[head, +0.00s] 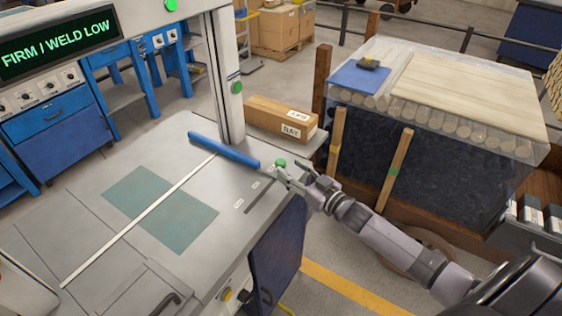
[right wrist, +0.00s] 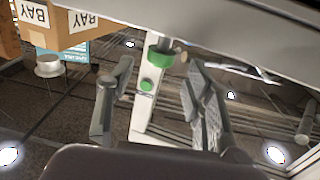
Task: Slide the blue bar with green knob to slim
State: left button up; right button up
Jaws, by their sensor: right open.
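The blue bar (head: 225,150) lies across the grey machine top, towards its far side. The green knob (head: 281,163) is at the bar's right end, near the machine's right edge. Small labels (head: 238,204) sit by a dark slot on the top; their words are too small to read. My right gripper (head: 284,175) is open right at the knob, its fingertips partly overlapping it in the head view. In the right wrist view, a green piece that looks like the knob (right wrist: 160,57) shows between the two spread fingers (right wrist: 158,100), beyond their tips. Contact cannot be told. My left gripper is not in view.
A display (head: 58,42) reads "FIRM / WELD LOW". A pale post (head: 228,85) with green buttons rises behind the bar. A cardboard box (head: 280,117) marked BAY stands beyond the knob. A teal panel (head: 160,210) and pale strip (head: 130,228) lie flat on the top.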

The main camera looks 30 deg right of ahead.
aim_at(285, 165)
jog(key=shift+x, duration=2.6)
jog(key=shift+c, duration=0.2)
grip_shut()
